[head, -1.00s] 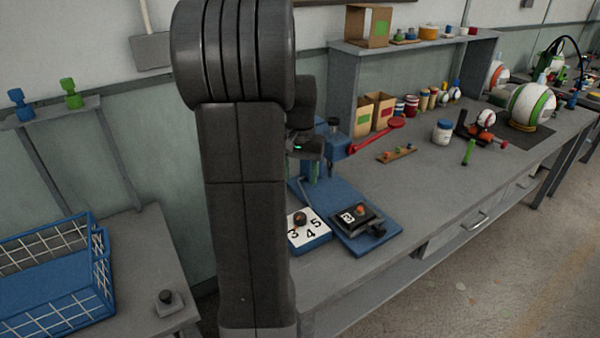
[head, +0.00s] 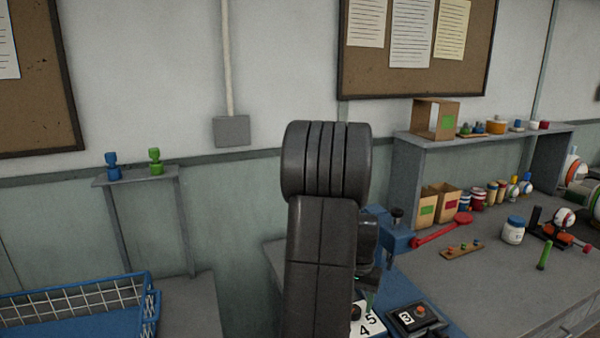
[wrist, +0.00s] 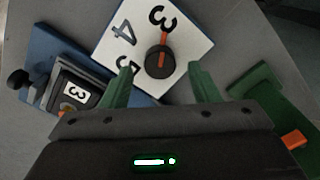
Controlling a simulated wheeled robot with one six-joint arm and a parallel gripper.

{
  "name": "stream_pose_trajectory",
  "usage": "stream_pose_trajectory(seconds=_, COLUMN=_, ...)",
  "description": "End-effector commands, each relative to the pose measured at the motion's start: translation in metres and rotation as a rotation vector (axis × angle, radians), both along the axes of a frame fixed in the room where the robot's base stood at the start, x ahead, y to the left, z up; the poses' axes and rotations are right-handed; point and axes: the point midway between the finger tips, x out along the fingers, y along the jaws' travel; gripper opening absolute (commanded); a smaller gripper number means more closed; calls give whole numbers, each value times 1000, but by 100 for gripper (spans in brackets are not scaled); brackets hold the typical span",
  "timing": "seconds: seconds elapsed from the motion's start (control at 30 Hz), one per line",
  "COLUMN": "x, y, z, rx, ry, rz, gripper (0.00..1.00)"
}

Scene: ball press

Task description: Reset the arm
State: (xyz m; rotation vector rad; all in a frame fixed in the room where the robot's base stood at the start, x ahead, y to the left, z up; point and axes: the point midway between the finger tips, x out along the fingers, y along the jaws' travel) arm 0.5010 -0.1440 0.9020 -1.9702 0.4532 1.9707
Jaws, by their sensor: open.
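My gripper (wrist: 163,88) shows in the wrist view as two green fingers spread apart, with nothing between them. Beyond the fingers is a white dial plate (wrist: 190,20) with the numbers 3, 4 and 5 and a black knob (wrist: 159,62) with an orange pointer. The blue press (head: 393,240) stands on the bench, partly hidden behind my arm in the head view. Its black block (head: 418,318), marked 3, has an orange button and also shows at left in the wrist view (wrist: 78,88). In the head view my gripper is mostly hidden by my arm.
A blue wire basket (head: 75,310) stands on a side table at left. A red-handled tool (head: 440,231), a small wooden strip (head: 462,250), a white jar (head: 513,230) and a green stick (head: 544,254) lie right of the press. A grey shelf (head: 480,142) stands behind.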

Motion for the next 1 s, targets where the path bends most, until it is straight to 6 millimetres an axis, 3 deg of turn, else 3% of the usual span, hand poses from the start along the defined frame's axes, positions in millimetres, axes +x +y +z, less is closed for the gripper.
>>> stream_pose_trajectory(seconds=0.23, x=0, y=0, z=-25, rx=0, ry=1, rz=0, gripper=55)
stream_pose_trajectory(seconds=0.67, x=0, y=0, z=-25, rx=0, ry=0, rz=9, gripper=55)
stream_pose_trajectory(seconds=0.87, x=1, y=0, z=-9, rx=-1, ry=-4, rz=0, gripper=55)
stream_pose_trajectory(seconds=1.0, x=1, y=0, z=16, rx=-1, ry=-5, rz=0, gripper=55)
